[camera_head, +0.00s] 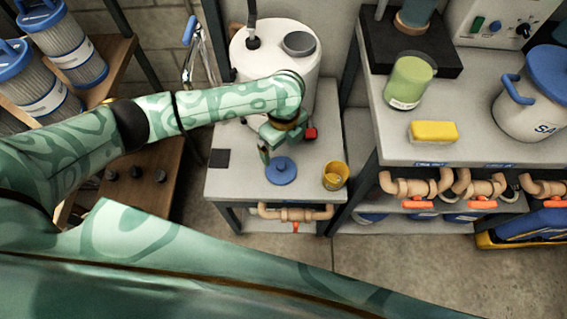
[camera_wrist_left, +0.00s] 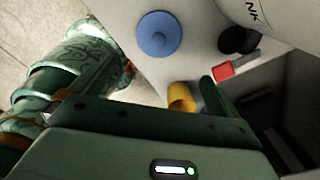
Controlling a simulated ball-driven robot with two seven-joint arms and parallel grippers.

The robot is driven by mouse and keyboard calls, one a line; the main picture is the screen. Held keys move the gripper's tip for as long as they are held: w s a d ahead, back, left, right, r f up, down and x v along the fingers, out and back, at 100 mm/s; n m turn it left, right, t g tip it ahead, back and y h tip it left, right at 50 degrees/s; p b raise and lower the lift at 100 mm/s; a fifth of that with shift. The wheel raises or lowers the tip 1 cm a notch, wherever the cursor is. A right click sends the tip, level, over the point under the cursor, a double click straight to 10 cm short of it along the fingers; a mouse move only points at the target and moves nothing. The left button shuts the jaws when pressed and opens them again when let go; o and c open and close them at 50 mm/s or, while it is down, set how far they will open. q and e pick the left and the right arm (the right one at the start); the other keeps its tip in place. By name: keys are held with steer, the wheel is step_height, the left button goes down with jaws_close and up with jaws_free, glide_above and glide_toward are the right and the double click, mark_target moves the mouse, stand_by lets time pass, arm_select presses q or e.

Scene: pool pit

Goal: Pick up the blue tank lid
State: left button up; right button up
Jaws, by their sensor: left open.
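The blue tank lid (camera_head: 281,170) is a round disc with a small knob on top. It lies flat on the grey bench top (camera_head: 231,184), in front of the white tank. It also shows in the left wrist view (camera_wrist_left: 158,36), near the top centre, in full view. My left gripper (camera_head: 272,146) is open and empty. It is just behind and slightly left of the lid in the head view, apart from it as far as I can tell. My right gripper is not in view.
The white tank (camera_head: 268,66) stands behind my left gripper. A yellow cup (camera_head: 335,175) stands right of the lid. A red part (camera_head: 311,134) is close to the gripper's right. A black square (camera_head: 219,158) lies on the left. A higher bench (camera_head: 391,136) stands at right.

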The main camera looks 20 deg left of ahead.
arm_select(q)
steer(key=b, duration=0.3)
glide_above(281, 165)
steer(key=f, duration=0.7)
steer(key=shift+d+f, duration=0.35)
steer(key=shift+f, duration=0.05)
steer(key=f+b, duration=0.2)
steer(key=f, duration=0.1)
steer(key=f+b, duration=0.1)
steer(key=f, duration=0.1)
steer(key=shift+s+a+b, duration=0.1)
steer(key=shift+a+b, duration=0.2)
steer(key=shift+a, duration=0.1)
steer(key=shift+f, duration=0.3)
steer(key=shift+r, duration=0.15)
steer(key=c, duration=0.7)
steer(key=shift+c, duration=0.3)
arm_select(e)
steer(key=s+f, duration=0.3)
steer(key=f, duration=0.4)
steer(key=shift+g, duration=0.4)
